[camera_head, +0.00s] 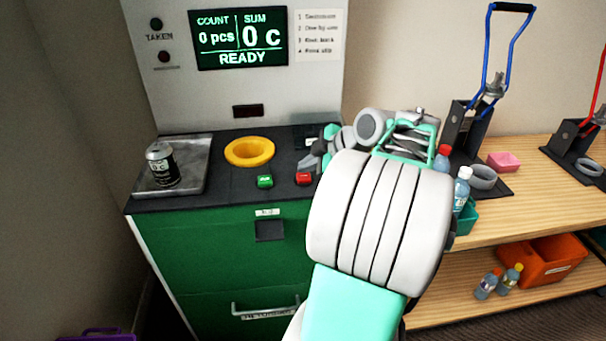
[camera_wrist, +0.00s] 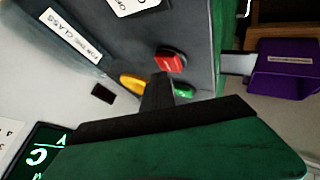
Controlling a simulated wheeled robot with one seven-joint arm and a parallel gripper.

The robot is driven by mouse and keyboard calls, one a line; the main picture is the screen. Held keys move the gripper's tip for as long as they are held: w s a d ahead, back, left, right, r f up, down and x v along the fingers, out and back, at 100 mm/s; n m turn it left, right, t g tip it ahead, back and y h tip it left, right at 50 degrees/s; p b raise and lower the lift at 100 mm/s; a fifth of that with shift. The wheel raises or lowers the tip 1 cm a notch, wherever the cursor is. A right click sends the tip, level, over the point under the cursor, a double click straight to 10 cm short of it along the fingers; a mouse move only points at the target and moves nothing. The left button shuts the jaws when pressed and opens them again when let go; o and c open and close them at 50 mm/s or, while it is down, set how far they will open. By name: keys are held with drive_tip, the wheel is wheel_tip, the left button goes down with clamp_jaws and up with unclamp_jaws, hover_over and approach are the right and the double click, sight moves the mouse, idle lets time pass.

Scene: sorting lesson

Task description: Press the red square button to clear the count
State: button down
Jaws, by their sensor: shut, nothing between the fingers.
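The red square button (camera_head: 304,178) is on the dark counter of the green cabinet, right of a green button (camera_head: 265,181). In the wrist view the red button (camera_wrist: 171,60) shows just past the dark shut fingertips (camera_wrist: 158,84). My gripper (camera_head: 311,163) is close behind and above the red button in the head view, partly hidden by my own arm. The display (camera_head: 240,39) reads count 0 pcs, sum 0 c and READY.
A yellow ring (camera_head: 249,152) lies left of the buttons. A can (camera_head: 161,164) stands on a grey tray (camera_head: 196,180) at the left. On the right a wooden table (camera_head: 530,197) holds bottles, a pink box (camera_head: 503,162) and levered black devices. A purple box (camera_wrist: 285,78) shows in the wrist view.

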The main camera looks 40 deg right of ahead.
sight(307, 177)
drive_tip(key=shift+r, duration=0.2)
drive_tip(key=shift+r+p, duration=1.6)
drive_tip(key=shift+r, duration=0.95)
drive_tip(key=w+a+f+m, duration=0.1)
drive_tip(key=a, duration=0.3)
drive_tip(key=w+a+g, duration=0.1)
drive_tip(key=a, duration=0.3)
drive_tip(key=w+a+f+m+g, duration=0.1)
drive_tip(key=a, duration=0.3)
drive_tip(key=shift+a+f+m, duration=0.25)
drive_tip(key=shift+f+m, duration=0.05)
drive_tip(key=s+a+f+m+g, duration=0.2)
drive_tip(key=s+a, duration=0.4)
drive_tip(key=a, duration=0.3)
drive_tip(key=s+a+f+m+g+h, duration=0.1)
drive_tip(key=s+a+f+m, duration=0.4)
drive_tip(key=a, duration=0.5)
drive_tip(key=shift+s+f+m+g, duration=0.3)
drive_tip(key=shift+s+f+g, duration=0.1)
drive_tip(key=shift+s+f, duration=0.35)
